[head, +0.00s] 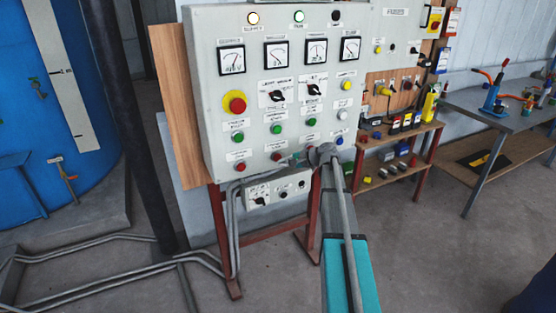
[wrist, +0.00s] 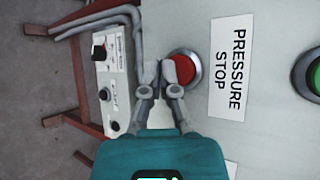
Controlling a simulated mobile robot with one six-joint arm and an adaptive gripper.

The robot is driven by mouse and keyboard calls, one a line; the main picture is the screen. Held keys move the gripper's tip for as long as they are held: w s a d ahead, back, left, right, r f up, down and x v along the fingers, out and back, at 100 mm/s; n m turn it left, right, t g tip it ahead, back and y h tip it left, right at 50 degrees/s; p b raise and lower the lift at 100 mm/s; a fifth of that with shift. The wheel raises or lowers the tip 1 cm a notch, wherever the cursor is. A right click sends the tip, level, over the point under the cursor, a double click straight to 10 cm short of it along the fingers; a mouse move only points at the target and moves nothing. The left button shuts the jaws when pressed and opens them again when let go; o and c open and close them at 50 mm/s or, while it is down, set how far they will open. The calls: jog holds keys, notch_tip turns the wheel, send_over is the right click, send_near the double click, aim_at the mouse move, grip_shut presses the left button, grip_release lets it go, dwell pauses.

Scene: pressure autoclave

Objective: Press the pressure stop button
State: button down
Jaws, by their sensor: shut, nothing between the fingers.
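The pressure stop button is red and round in a grey metal ring. It shows in the wrist view (wrist: 181,69), beside its white "PRESSURE STOP" label (wrist: 231,68). In the head view it appears to be the red button (head: 276,156) in the panel's bottom row. My gripper (wrist: 151,72) is shut and empty, with its fingertips right at the button's lower-panel side. The fingertips overlap the ring's edge in the picture; I cannot tell whether they touch it. In the head view my gripper (head: 297,157) is just right of the button and partly hidden by my wrist.
The grey control panel (head: 210,90) carries gauges, knobs and other buttons, including a red emergency-style knob (head: 237,102). A green button (wrist: 314,75) lies beyond the label. A small switch box (wrist: 112,65) and grey conduits (wrist: 95,20) sit below the panel. A workbench (head: 500,120) stands right.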

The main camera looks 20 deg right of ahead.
jog(key=shift+w, duration=0.9)
dwell(1.4)
jog(key=shift+s, duration=1.05)
jog(key=shift+s+d, duration=0.1)
jog(key=shift+s, duration=2.3)
